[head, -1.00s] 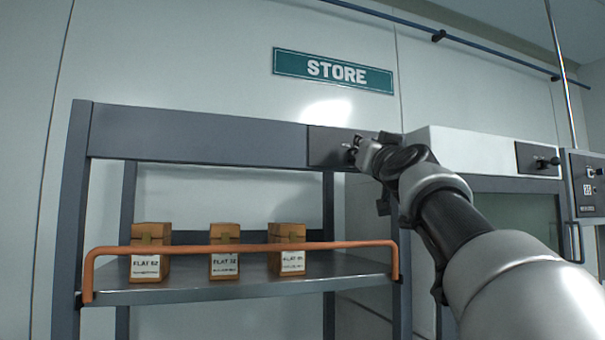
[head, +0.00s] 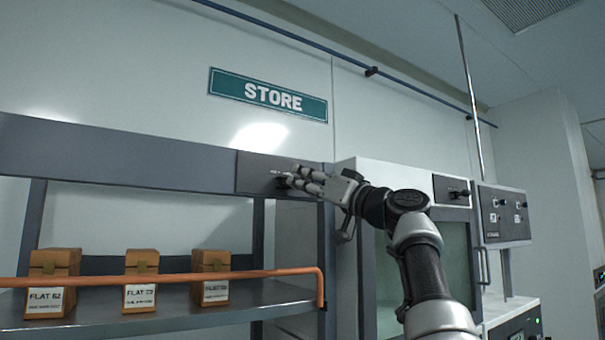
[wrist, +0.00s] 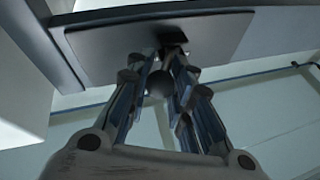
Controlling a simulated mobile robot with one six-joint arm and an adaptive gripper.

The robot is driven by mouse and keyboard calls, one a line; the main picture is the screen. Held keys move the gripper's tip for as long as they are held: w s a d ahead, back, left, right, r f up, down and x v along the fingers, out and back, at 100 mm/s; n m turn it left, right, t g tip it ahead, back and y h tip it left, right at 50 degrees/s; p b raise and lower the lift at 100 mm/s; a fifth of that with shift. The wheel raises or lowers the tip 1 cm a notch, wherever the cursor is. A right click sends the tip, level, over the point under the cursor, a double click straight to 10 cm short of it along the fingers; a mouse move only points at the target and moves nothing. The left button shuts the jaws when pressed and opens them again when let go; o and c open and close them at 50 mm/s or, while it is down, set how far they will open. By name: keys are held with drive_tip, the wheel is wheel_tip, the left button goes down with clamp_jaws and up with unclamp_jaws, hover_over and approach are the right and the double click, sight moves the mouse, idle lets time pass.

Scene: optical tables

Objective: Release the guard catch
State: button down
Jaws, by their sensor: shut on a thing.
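The guard catch shows as a small dark knob (head: 279,178) on a dark plate (head: 250,168) at the right end of the shelf's top beam. My gripper (head: 287,181) reaches it from the right, with its fingers shut on the knob. In the wrist view, the round knob (wrist: 158,84) lies between the two fingers, and the plate (wrist: 115,50) is behind it. The fingers hide part of the knob. The orange guard bar (head: 170,278) runs across the front of the shelf below.
Several labelled boxes, including one at the left (head: 52,283), stand on the shelf (head: 200,309) behind the bar. A white cabinet (head: 372,172) with a similar knob (head: 459,194) stands to the right. A control box (head: 503,215) is beyond it. A STORE sign (head: 268,96) hangs above.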

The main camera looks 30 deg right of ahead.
idle(0.4)
drive_tip(key=c, duration=1.6)
unclamp_jaws()
drive_tip(key=shift+d, duration=0.2)
drive_tip(key=shift+o, duration=1)
drive_tip(key=shift+a, duration=0.1)
drive_tip(key=shift+s, duration=0.1)
drive_tip(key=v, duration=1.2)
